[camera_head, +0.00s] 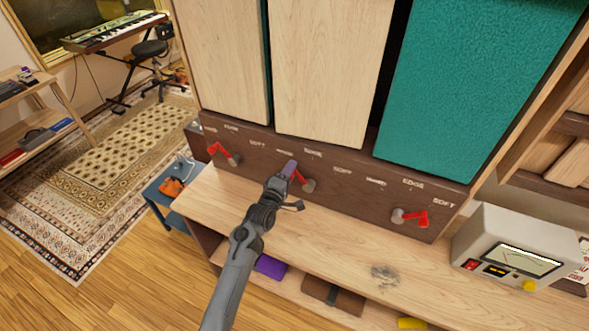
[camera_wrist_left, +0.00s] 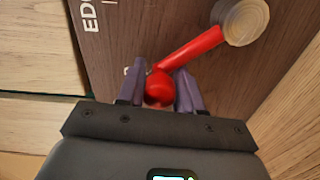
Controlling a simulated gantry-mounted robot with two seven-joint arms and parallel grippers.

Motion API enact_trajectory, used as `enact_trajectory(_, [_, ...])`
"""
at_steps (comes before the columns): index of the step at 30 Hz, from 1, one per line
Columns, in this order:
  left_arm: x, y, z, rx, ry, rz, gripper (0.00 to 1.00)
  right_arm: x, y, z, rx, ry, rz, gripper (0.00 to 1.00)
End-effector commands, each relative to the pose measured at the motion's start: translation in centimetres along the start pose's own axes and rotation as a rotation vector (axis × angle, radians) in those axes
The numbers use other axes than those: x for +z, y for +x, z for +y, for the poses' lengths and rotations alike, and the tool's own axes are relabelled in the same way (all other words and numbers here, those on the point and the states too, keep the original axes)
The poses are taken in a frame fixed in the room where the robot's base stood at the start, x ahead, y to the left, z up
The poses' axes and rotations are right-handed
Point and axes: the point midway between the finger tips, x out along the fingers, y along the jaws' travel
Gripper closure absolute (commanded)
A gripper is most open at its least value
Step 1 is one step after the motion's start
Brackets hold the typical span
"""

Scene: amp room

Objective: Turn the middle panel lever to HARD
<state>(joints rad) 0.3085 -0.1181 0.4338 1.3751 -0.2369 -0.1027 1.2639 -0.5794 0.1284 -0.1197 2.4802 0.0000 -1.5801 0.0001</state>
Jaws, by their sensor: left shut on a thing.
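The middle lever (camera_head: 301,177) is red with a grey round pivot (camera_head: 309,186), on the dark wood strip below the panels. Its arm runs up and left from the pivot, toward the HARD label side. My left gripper (camera_head: 290,169) is at its free end and hides part of it. In the left wrist view, the lever's red knob (camera_wrist_left: 159,88) sits between the fingers of my left gripper (camera_wrist_left: 160,92), which is shut on it. The red arm (camera_wrist_left: 190,48) leads to the grey pivot at top right. My right gripper is out of view.
A left lever (camera_head: 218,150) points up-left and a right lever (camera_head: 415,218) points right. Tall wood and teal panels (camera_head: 480,80) rise behind the strip. The wooden bench top (camera_head: 350,245) in front is mostly clear. A meter box (camera_head: 510,250) stands at right.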

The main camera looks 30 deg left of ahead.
Motion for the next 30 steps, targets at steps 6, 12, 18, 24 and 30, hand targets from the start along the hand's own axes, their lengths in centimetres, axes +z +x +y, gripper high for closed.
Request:
enact_trajectory(6, [0.04, 0.23, 0.62, 0.021, -0.083, -0.011, 1.0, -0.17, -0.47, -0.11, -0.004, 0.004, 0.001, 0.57])
enact_trajectory(12, [-0.11, 0.24, 0.45, 0.023, -0.108, -0.012, 1.0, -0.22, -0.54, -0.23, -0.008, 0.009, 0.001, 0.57])
enact_trajectory(18, [-0.17, 0.22, 0.32, 0.021, -0.11, -0.011, 1.0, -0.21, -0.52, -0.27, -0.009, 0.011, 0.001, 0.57])
enact_trajectory(24, [-0.22, 0.2, 0.23, 0.02, -0.109, -0.01, 0.59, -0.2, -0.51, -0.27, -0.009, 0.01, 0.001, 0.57])
enact_trajectory(30, [-0.31, 0.15, -0.02, 0.014, -0.108, -0.008, 0.46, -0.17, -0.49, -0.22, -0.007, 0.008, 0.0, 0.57])
